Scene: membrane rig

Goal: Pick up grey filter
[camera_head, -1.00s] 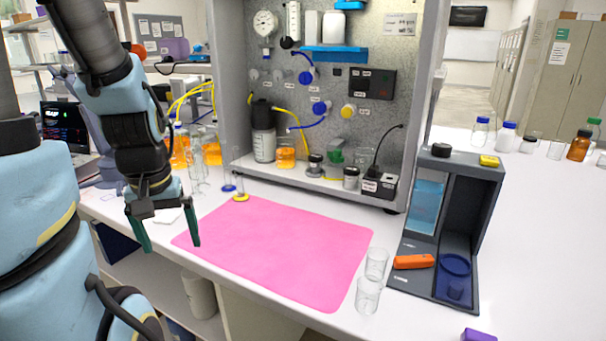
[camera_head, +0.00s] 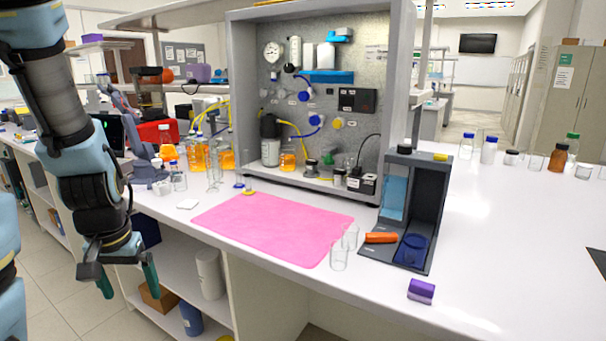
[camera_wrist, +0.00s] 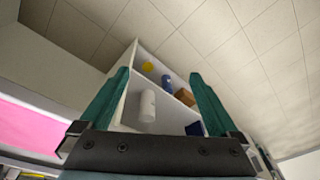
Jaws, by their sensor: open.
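I cannot surely tell which item is the grey filter. A small grey round piece with a dark top (camera_head: 311,167) stands on the ledge of the rig panel (camera_head: 360,60), beside a green piece (camera_head: 334,160) and a white jar with a dark lid (camera_head: 339,177). My gripper (camera_head: 127,283) hangs in front of the bench at the left, far from the rig. Its green fingers are apart with nothing between them; they also show in the wrist view (camera_wrist: 159,76), which looks onto the under-bench shelves.
A pink mat (camera_head: 275,228) lies before the rig. Clear glasses (camera_head: 339,257) stand at its right corner, near a dark stand (camera_head: 436,215) with an orange piece (camera_head: 381,238). A purple block (camera_head: 421,291) lies near the front edge. The bench at right is mostly clear.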

